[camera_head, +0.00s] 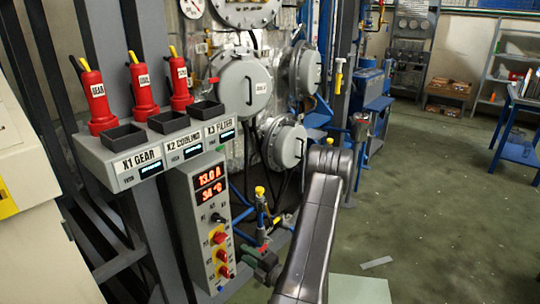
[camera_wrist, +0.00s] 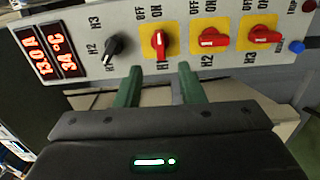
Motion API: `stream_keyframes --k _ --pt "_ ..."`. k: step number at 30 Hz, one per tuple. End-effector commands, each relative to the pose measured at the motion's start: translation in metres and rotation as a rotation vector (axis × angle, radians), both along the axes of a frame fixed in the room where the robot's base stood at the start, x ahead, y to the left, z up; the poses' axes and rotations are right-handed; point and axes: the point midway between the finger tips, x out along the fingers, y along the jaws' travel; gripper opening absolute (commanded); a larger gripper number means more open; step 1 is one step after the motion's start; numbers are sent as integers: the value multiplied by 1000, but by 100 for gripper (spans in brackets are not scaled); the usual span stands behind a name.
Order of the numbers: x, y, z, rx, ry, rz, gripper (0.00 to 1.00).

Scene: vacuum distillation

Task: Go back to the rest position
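My gripper (camera_head: 258,262) is low in front of the grey control panel (camera_head: 186,225) in the head view, with nothing seen in it. In the wrist view its two green fingers (camera_wrist: 160,70) are apart and point at the panel, near the H1 switch (camera_wrist: 160,42). The H1 handle stands upright in that picture, while the H2 switch (camera_wrist: 212,38) and H3 switch (camera_wrist: 264,35) handles lie sideways. I cannot tell whether a fingertip touches the panel. A black knob (camera_wrist: 116,46) sits beside the red display (camera_wrist: 48,52), which shows 13.0 A and 34 °C.
A large metal vessel (camera_head: 245,85) with round flanges stands behind. The green floor (camera_head: 440,200) to the right is mostly clear, with a blue table (camera_head: 520,150) beyond.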

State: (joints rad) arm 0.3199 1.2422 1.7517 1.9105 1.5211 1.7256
Motion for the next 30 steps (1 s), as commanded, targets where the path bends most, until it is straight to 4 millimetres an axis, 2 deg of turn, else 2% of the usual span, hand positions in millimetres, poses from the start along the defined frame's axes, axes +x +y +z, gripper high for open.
stream_keyframes --k 9,16,22,30 --pt "35 46 0 0 -2 4 35" --pt "56 73 0 -1 -2 3 35" --pt "65 84 0 0 -1 1 35" --pt "65 83 0 -6 -7 0 35"
